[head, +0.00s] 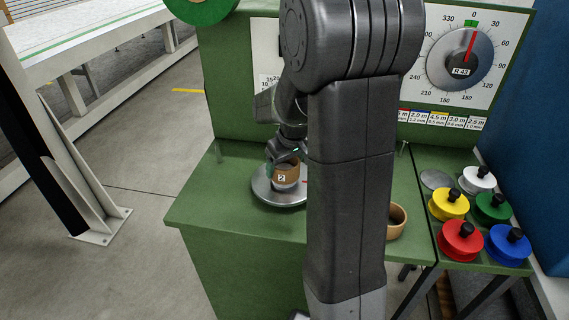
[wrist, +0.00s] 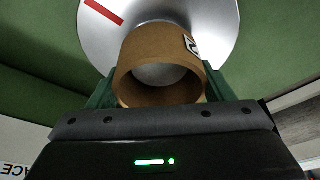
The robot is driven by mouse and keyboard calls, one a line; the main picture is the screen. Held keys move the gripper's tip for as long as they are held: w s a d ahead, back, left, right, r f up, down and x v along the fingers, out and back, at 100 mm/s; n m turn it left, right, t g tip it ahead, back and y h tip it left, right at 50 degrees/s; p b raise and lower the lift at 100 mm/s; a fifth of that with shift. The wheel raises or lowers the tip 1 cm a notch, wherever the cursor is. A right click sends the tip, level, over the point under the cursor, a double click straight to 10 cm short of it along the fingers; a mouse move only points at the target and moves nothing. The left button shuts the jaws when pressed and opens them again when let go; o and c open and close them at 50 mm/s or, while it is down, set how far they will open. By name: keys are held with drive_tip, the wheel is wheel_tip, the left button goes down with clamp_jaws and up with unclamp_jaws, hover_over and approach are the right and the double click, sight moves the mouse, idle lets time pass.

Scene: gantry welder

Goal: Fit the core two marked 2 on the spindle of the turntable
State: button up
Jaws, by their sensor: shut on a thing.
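The core marked 2 (head: 283,179) is a brown cardboard ring with a white label. In the head view it is upright over the silver turntable disc (head: 263,193). My gripper (head: 284,158) is shut on the core from above. In the wrist view the core (wrist: 150,45) sits between the green fingers of my gripper (wrist: 158,90), with the turntable disc (wrist: 215,20) and its red mark behind it. The spindle cannot be made out clearly; a grey surface shows through the core. I cannot tell whether the core touches the disc.
Another brown ring (head: 397,221) is partly hidden behind my arm on the green bench (head: 222,213). Red (head: 460,241), blue (head: 507,246), yellow (head: 448,204), green (head: 492,208) and white (head: 477,179) knobbed discs stand at the right. A dial (head: 466,57) is on the back panel.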

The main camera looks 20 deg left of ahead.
drive_tip(key=shift+f+b, duration=0.7)
drive_tip(key=shift+f, duration=0.3)
drive_tip(key=o, duration=1.1)
drive_tip(key=shift+r, duration=0.1)
drive_tip(key=shift+c, duration=0.2)
drive_tip(key=v, duration=1.3)
drive_tip(key=shift+r, duration=0.4)
drive_tip(key=shift+f, duration=0.15)
drive_tip(key=x, duration=1.3)
drive_tip(key=shift+f, duration=0.15)
drive_tip(key=shift+p, duration=0.35)
